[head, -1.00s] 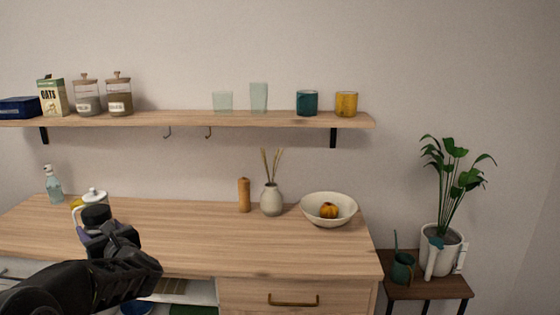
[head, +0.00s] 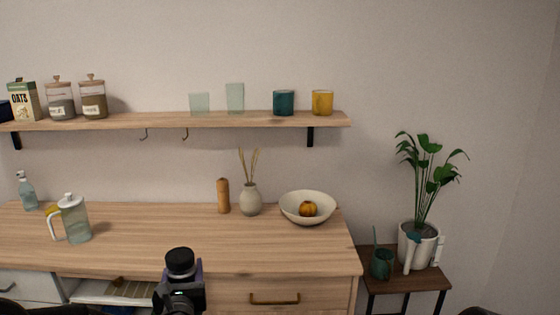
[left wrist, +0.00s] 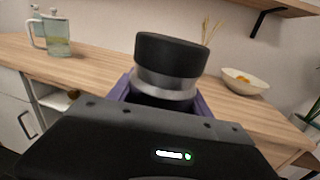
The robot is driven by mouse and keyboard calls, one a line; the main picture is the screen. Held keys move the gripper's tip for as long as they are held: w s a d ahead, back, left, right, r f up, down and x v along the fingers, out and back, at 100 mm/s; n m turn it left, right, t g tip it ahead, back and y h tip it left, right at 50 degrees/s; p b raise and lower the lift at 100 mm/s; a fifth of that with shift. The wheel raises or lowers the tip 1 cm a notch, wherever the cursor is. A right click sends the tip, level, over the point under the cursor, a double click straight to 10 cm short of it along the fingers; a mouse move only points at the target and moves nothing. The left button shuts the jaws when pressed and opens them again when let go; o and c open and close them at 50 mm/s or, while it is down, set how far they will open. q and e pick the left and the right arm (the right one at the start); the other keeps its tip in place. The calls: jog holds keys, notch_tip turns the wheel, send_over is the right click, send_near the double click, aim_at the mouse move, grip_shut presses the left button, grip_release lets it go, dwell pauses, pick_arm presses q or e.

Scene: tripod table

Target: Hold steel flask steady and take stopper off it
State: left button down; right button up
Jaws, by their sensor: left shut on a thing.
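My left gripper (head: 180,291) is shut on the steel flask (left wrist: 166,84) and holds it in front of the counter's near edge. The flask looks nearly upright in the head view. In the left wrist view a bright steel band shows below its black stopper (left wrist: 171,54), between purple finger pads. The rest of the flask is hidden behind the gripper. The stopper (head: 180,262) sits on top of the flask, above the fingers. My right gripper is not in view; only a dark bit shows at the bottom right edge of the head view.
The wooden counter (head: 140,250) has a glass pitcher (head: 74,218) at left, and a pepper mill (head: 223,196), vase (head: 250,199) and bowl (head: 308,207) at the back. A plant table (head: 425,279) stands at right.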

pick_arm(q)
jog(key=s+d+f+m+h, duration=0.3)
jog(key=s+d+f+h, duration=0.2)
jog(key=d, duration=0.3)
jog(key=shift+n+y, duration=0.4)
jog(key=shift+y, duration=0.4)
jog(key=a+f, duration=0.1)
jog(key=a, duration=0.1)
jog(key=s+a+f, duration=0.1)
jog(key=f, duration=0.1)
jog(key=shift+a, duration=0.35)
jog(key=s+d+f+m+g+h, duration=0.2)
jog(key=s+d+f+m+h, duration=0.1)
jog(key=d, duration=0.4)
jog(key=s+d+f+m+g+h, duration=0.1)
jog(key=s+d+f+m+h, duration=0.2)
jog(key=s+d+m+h, duration=0.2)
jog(key=s+d+h, duration=0.2)
jog(key=d+h, duration=0.1)
jog(key=shift+s+d+f+g+h, duration=0.2)
jog(key=shift+s+f+g+h, duration=0.1)
jog(key=shift+f+g, duration=0.1)
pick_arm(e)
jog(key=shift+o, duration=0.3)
